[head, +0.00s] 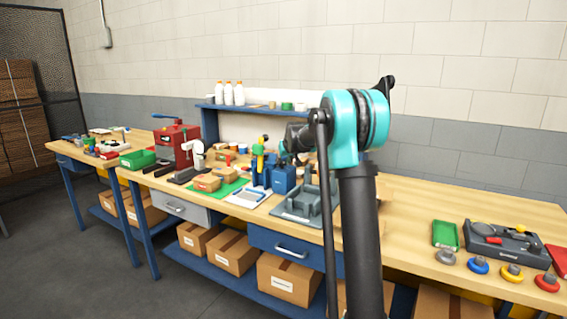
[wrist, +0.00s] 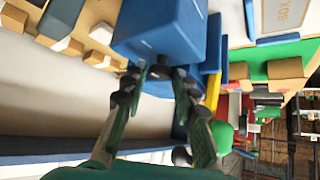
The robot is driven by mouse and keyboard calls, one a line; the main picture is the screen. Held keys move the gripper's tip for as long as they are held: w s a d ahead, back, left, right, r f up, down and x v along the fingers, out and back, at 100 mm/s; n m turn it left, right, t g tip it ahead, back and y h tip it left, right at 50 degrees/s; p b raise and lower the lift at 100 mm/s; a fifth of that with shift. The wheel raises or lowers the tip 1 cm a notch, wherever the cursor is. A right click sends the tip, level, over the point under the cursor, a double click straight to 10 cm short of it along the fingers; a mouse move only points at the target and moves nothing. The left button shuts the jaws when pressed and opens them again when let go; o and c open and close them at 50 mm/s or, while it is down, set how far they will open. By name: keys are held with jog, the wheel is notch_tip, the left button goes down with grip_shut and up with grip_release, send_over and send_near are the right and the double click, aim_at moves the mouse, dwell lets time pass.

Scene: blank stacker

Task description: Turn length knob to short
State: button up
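The blue stacker body (head: 284,180) stands on the bench in the head view, left of my arm. In the wrist view a blue block (wrist: 165,30) with a small pale label fills the top middle. My gripper (wrist: 160,73) points at this block, its two dark fingertips close together at the block's lower edge. A small dark part shows between or just behind the tips; I cannot tell whether it is the length knob or whether the fingers touch it. No knob setting is readable. In the head view my gripper is mostly hidden behind my arm.
A grey fixture (head: 303,203) stands right of the blue body, beside my arm. A green mat (head: 224,189) and a red machine (head: 177,146) are to the left. A shelf with white bottles (head: 228,94) stands behind.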

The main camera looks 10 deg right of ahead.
grip_shut()
jog(key=shift+d+n+y, duration=0.2)
jog(key=shift+n+y, duration=0.3)
jog(key=shift+n, duration=0.2)
jog(key=shift+n+g+y, duration=0.3)
jog(key=shift+n+y, duration=0.3)
jog(key=shift+n, duration=0.2)
